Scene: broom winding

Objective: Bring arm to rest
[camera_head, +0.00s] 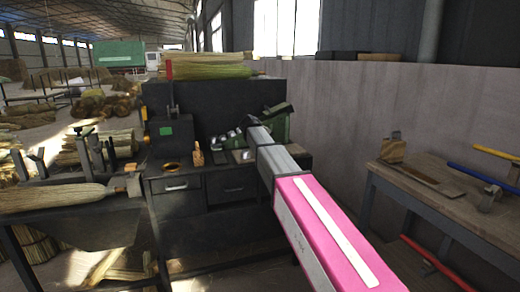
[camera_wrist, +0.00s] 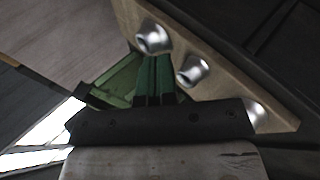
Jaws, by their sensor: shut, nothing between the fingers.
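My arm, with a pink and grey link carrying a white stripe, reaches from the lower right of the head view up to the dark workbench (camera_head: 250,205). In the wrist view my gripper (camera_wrist: 154,58) shows as two narrow green fingers side by side on a dark crossbar, shut with nothing between them. Its tips point towards a tan board (camera_wrist: 215,90) with several silver cups (camera_wrist: 193,71). I cannot tell whether they touch it. In the head view the gripper's end is small and unclear near green and silver parts at the bench top.
A wooden table (camera_head: 445,200) with tools stands at the right, before a grey wall (camera_head: 400,110). A broom (camera_head: 55,197) lies on a stand at the left. Straw bundles (camera_head: 208,70) lie on top behind the bench. The floor holds more straw at the left.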

